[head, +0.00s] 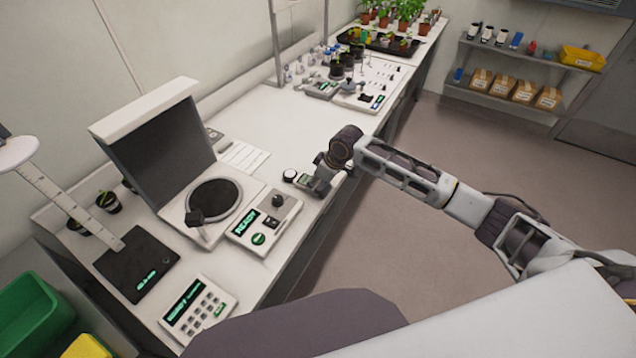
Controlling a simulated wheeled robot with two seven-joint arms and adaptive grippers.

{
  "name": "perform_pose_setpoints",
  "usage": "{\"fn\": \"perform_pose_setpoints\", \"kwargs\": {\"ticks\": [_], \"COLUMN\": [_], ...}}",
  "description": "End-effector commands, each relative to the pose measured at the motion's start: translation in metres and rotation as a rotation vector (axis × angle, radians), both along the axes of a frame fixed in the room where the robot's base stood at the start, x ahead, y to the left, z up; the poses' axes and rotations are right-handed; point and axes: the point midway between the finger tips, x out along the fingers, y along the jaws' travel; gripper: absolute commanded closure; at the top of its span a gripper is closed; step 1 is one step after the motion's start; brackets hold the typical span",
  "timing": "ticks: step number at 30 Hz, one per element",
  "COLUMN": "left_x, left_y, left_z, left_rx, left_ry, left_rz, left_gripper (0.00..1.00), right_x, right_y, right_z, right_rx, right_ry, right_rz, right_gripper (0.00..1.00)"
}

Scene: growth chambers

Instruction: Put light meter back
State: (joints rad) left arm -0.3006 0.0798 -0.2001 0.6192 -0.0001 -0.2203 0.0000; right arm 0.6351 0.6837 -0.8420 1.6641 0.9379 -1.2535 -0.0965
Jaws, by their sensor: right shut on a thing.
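The light meter (303,181), a small device with a round white sensor head and a greenish display, is at the bench's front edge, right of the console that reads READY. My right gripper (320,181) is shut on it, reaching in from the right. The fingers hide part of the meter. I cannot tell whether the meter touches the bench top or is slightly above it. My left gripper is not in view.
The white bench (262,133) is fairly clear behind the gripper. A READY console (262,220), a dark imaging panel (165,150), a scale (137,265) and a keypad unit (197,308) stand left. Trays and plants (400,12) stand at the far end. Shelves (515,55) hold boxes.

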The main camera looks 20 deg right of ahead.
Motion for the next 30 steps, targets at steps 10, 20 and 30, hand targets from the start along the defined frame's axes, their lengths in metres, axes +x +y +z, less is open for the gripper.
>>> {"fn": "perform_pose_setpoints", "kwargs": {"ticks": [10, 20, 30], "left_x": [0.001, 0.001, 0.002], "left_y": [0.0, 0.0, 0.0], "left_z": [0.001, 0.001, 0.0], "left_rx": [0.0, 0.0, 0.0], "left_ry": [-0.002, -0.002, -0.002], "left_rz": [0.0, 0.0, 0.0], "left_gripper": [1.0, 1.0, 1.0], "right_x": [0.0, 0.0, -0.003], "right_y": [0.0, 0.0, -0.004], "right_z": [-0.001, -0.001, 0.013], "right_rx": [0.0, 0.0, 0.0], "right_ry": [0.0, 0.0, -0.001], "right_rz": [0.0, 0.0, -0.001], "right_gripper": [0.32, 0.27, 0.27]}}
